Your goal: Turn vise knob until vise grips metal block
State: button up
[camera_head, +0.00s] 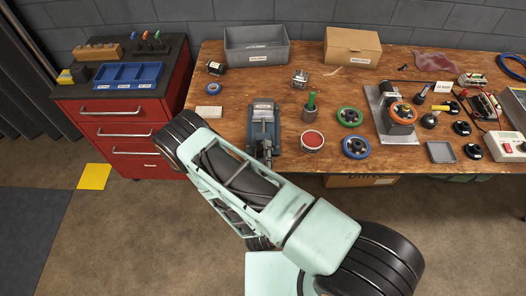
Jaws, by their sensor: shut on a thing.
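The vise (250,134) is a blue-grey body on the wooden workbench, left of the middle, with its front end at the bench's front edge. A pale grey block-like piece, likely the metal block (263,108), lies at its top; I cannot tell whether the jaws touch it. My gripper (267,155) shows only as small dark parts at the front end of the vise, around the knob, shut on it. The knob itself is too small and covered to make out.
A green handwheel (350,117) and a blue one (356,146) lie farther right. A red drawer cabinet (122,130) stands left. A grey bin (256,56) is behind.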

dwell(0.4)
jog(key=o, duration=1.2)
notch_tip(320, 180, up, 9)
jog(key=shift+d+f, duration=0.15)
jog(key=shift+f, duration=0.05)
jog(key=shift+r, duration=0.75)
jog(key=shift+c, duration=0.2)
